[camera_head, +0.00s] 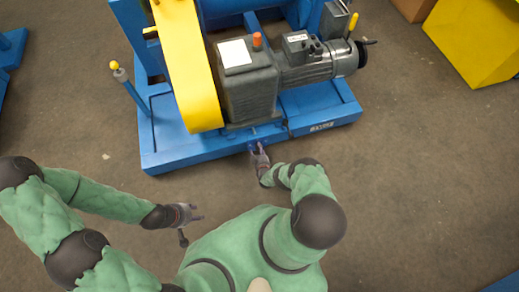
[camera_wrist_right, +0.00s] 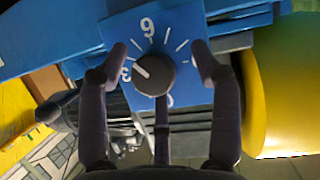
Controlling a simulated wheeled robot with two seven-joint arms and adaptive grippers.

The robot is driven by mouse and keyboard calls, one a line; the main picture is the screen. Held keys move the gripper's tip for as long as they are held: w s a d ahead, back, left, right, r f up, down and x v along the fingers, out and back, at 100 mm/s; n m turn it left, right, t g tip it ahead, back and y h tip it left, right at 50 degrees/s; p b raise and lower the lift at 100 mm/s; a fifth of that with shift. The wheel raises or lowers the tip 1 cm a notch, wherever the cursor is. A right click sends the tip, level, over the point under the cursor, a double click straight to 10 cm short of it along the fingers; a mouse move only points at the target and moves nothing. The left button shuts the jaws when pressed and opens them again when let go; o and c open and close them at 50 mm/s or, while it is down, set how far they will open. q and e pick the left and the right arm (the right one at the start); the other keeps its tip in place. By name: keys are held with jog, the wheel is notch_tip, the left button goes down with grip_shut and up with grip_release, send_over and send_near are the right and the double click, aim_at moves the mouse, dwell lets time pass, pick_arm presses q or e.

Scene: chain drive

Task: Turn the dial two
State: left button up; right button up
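The dial (camera_wrist_right: 154,74) is a round dark knob with a white pointer line, on a blue plate (camera_wrist_right: 190,25) with white ticks and numerals. In the right wrist view the pointer aims left and slightly up, near a partly covered numeral. The top numeral looks like a 6 or 9. In the head view my right gripper (camera_head: 261,150) is at the front edge of the blue base. My left gripper (camera_head: 198,212) is open and empty above the floor.
The blue machine base (camera_head: 190,154) carries a yellow belt guard (camera_head: 190,70), a grey gearbox (camera_head: 248,92) and a motor (camera_head: 325,66). A post with a yellow knob (camera_head: 130,85) stands at left. A yellow box (camera_head: 480,40) is at upper right. The floor in front is clear.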

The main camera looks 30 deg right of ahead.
jog(key=shift+d+r, duration=0.2)
jog(key=shift+d, duration=0.15)
jog(key=v, duration=1.2)
jog(key=shift+a+f, duration=0.1)
jog(key=shift+a, duration=0.05)
jog(key=w+d+f+m+y, duration=0.2)
jog(key=w+d+f+m, duration=0.1)
jog(key=w, duration=0.7)
jog(key=shift+d+f+t, duration=0.3)
jog(key=shift+d+f, duration=0.3)
jog(key=shift+f, duration=0.15)
